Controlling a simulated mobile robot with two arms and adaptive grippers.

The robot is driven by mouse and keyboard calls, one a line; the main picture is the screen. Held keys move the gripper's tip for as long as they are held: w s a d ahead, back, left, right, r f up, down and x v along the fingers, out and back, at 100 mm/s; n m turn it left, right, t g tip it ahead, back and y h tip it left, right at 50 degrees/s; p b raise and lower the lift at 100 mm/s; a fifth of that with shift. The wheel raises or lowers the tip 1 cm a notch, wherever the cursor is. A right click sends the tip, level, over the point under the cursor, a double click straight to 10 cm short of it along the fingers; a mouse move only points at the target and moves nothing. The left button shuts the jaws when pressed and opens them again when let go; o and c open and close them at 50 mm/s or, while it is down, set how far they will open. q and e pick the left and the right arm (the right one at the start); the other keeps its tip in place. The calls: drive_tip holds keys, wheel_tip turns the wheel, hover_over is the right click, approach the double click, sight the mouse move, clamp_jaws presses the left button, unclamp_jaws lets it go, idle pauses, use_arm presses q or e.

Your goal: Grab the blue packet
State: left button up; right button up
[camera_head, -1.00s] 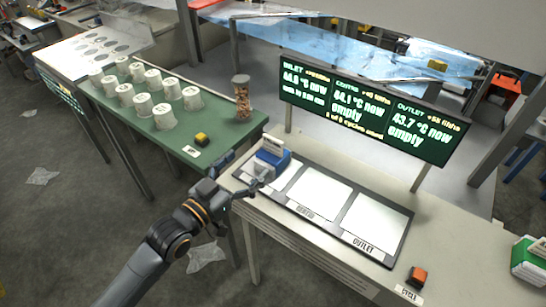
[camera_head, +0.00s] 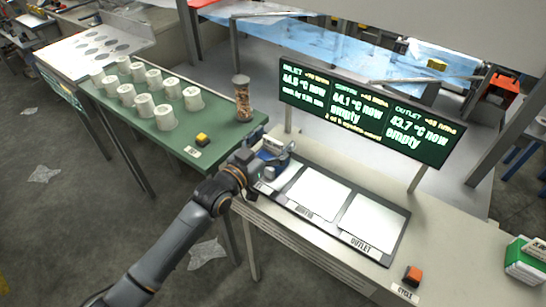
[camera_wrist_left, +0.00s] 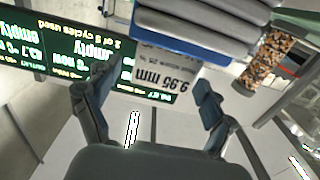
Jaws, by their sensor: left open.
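The blue packet (camera_head: 271,152) stands at the inlet end of the dark-framed tray, partly hidden behind my left gripper in the head view. In the left wrist view the blue packet (camera_wrist_left: 178,46) shows a blue band, grey rounded pieces and a white label reading 9.95 mm. My left gripper (camera_head: 264,164) is at the packet's near side with its fingers spread. In the left wrist view the open fingers (camera_wrist_left: 154,92) lie to either side of the label; I cannot tell whether they touch it. My right gripper is not in view.
A green table (camera_head: 221,126) holds several white cups (camera_head: 163,117), a jar (camera_head: 242,98) and a yellow button (camera_head: 202,139). The display board (camera_head: 370,110) stands behind the tray (camera_head: 383,257). Its centre and outlet plates are bare. An orange button (camera_head: 413,275) sits at front right.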

use_arm(q)
clamp_jaws()
drive_tip(key=shift+r, duration=0.1)
